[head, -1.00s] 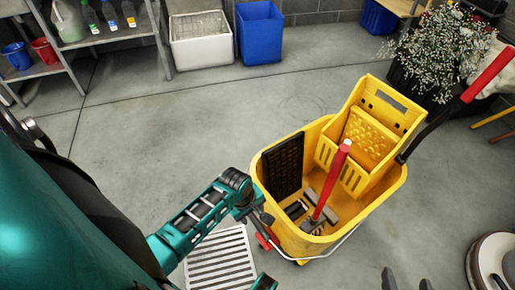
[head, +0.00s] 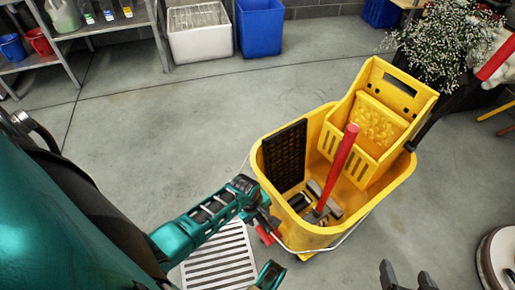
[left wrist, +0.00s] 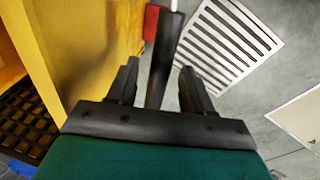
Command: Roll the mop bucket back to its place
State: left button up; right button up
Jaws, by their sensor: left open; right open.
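The yellow mop bucket (head: 300,235) stands in the middle of the head view with its yellow wringer (head: 383,118) at the far right side. A red-topped handle (head: 340,165) leans inside it. A thin wire bail runs around its near side. My left gripper (head: 266,222) is at the bucket's near left side, by a small red part (head: 265,235). In the left wrist view my left gripper (left wrist: 160,85) is open, with a dark bar between its fingers and the yellow bucket wall (left wrist: 90,40) to the left. My right gripper (head: 408,278) is open and empty at the bottom edge.
A white floor grate (head: 220,262) lies below my left gripper. A white round-topped object (head: 498,260) stands at the lower right. A white bin (head: 198,45), a blue bin (head: 260,35) and a shelf (head: 110,25) line the back. The floor between is clear.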

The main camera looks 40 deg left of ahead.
pick_arm(q)
jog(key=shift+c, duration=0.2)
jog(key=c, duration=0.8)
grip_shut()
